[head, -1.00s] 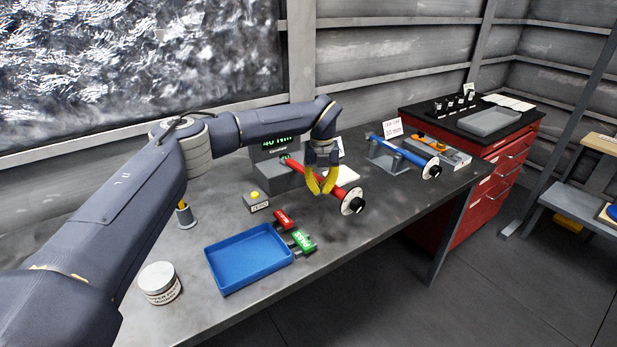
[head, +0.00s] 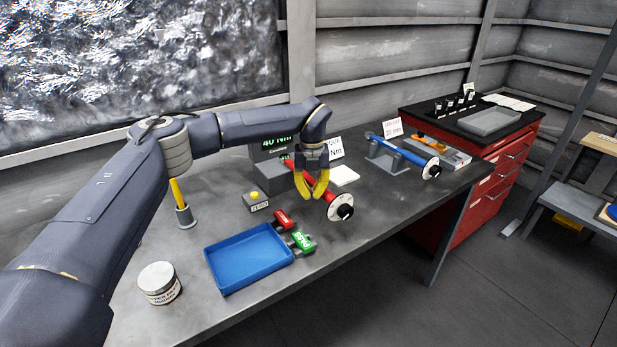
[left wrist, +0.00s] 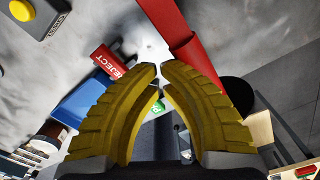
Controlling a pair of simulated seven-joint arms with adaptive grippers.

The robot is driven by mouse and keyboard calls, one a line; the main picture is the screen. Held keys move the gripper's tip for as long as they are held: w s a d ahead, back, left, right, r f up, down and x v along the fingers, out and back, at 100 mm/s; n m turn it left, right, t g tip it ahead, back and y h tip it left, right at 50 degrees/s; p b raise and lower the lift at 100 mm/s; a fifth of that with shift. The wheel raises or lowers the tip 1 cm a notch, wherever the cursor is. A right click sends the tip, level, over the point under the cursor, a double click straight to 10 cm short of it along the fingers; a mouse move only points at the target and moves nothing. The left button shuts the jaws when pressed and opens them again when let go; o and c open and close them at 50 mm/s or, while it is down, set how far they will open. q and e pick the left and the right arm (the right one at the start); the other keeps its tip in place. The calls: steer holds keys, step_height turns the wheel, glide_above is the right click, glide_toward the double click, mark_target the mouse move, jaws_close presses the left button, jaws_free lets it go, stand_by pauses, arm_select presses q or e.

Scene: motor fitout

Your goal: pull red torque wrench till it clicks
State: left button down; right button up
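The red torque wrench (head: 325,198) slants from the grey tester block (head: 275,174) to its round white-and-black end (head: 341,207), which points to the front right. My left gripper (head: 312,192) is over the wrench's middle, pointing down. In the left wrist view the yellow fingertips (left wrist: 161,72) nearly meet, with nothing visible between them. There the red wrench (left wrist: 185,38) passes behind the right finger and appears beside it; I cannot tell whether they touch. A display (head: 276,142) behind the block reads 40 Nm. My right gripper is not in view.
A blue tray (head: 248,260), a red REJECT tag (head: 284,219) and a green PASS tag (head: 303,241) lie left of the wrench. A yellow-button box (head: 256,201) stands nearby. A blue wrench (head: 410,152) rests on a stand to the right. Bench front right is clear.

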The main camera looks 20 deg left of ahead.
arm_select(q)
steer(key=shift+r, duration=0.1)
step_height(320, 180, up, 9)
stand_by(1.2)
